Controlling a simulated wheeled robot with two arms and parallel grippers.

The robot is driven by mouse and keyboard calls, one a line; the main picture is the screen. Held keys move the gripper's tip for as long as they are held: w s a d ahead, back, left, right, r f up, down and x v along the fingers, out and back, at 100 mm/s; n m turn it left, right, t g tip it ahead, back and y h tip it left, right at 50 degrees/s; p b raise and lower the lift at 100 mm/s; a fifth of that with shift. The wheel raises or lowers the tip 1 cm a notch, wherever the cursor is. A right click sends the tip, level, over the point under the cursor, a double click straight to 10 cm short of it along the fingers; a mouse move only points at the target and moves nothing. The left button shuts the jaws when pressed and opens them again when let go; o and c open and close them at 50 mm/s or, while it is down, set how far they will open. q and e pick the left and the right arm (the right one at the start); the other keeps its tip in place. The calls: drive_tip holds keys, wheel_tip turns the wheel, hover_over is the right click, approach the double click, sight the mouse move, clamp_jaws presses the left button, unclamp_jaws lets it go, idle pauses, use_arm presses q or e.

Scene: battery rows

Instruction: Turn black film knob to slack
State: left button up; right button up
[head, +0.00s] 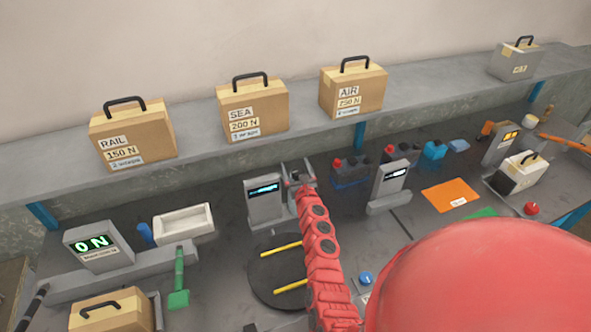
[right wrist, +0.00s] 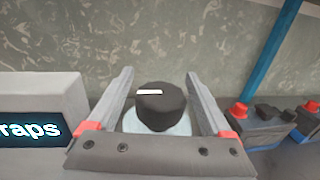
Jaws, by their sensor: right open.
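The black film knob (right wrist: 160,106) shows in the right wrist view as a round black cap with a short white mark, on a pale round base. The white mark lies roughly level, left of the cap's middle. My right gripper (right wrist: 160,76) is open, with one finger on each side of the knob and a visible gap at both. In the head view my right gripper (head: 296,176) is beside the grey display box (head: 265,201), and the knob cannot be made out there. The display box (right wrist: 40,112) reads "raps" in the right wrist view. My left gripper is not in view.
A black turntable (head: 262,262) with yellow strips lies below the display box. A second grey display box (head: 389,182) and dark batteries with red caps (head: 350,170) stand to the right. Cartons marked RAIL (head: 132,138), SEA (head: 253,110) and AIR (head: 353,90) stand on the shelf behind.

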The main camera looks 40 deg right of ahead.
clamp_jaws()
idle(0.5)
drive_tip(key=shift+r+y, duration=0.1)
drive_tip(key=shift+y, duration=0.2)
drive_tip(key=shift+a+n+t+y+p, duration=0.1)
drive_tip(key=shift+n+t+y+p, duration=0.3)
drive_tip(key=shift+n+y, duration=0.45)
drive_tip(key=shift+w+a+n+y, duration=0.15)
drive_tip(key=shift+n+y, duration=0.5)
drive_tip(key=shift+y, duration=0.5)
drive_tip(key=n+y, duration=0.1)
drive_tip(key=n+y+b, duration=0.1)
drive_tip(key=y, duration=0.2)
drive_tip(key=shift+a+f+n, duration=0.25)
drive_tip(key=shift+a+n, duration=0.15)
drive_tip(key=n+y+b, duration=0.1)
drive_tip(key=y+b, duration=0.1)
drive_tip(key=a+n+g+y+b, duration=0.1)
drive_tip(key=n+y+b, duration=0.1)
drive_tip(key=y, duration=0.1)
drive_tip(key=shift+f, duration=0.1)
drive_tip(key=shift+s+a+n+g+y+b, duration=0.2)
drive_tip(key=shift+n+g+y+b, duration=0.2)
drive_tip(key=shift+n+y+b, duration=0.25)
drive_tip(key=shift+s+a+n+g+y+b, duration=0.15)
drive_tip(key=shift+n+g+y+b, duration=0.3)
drive_tip(key=shift+y+b, duration=0.4)
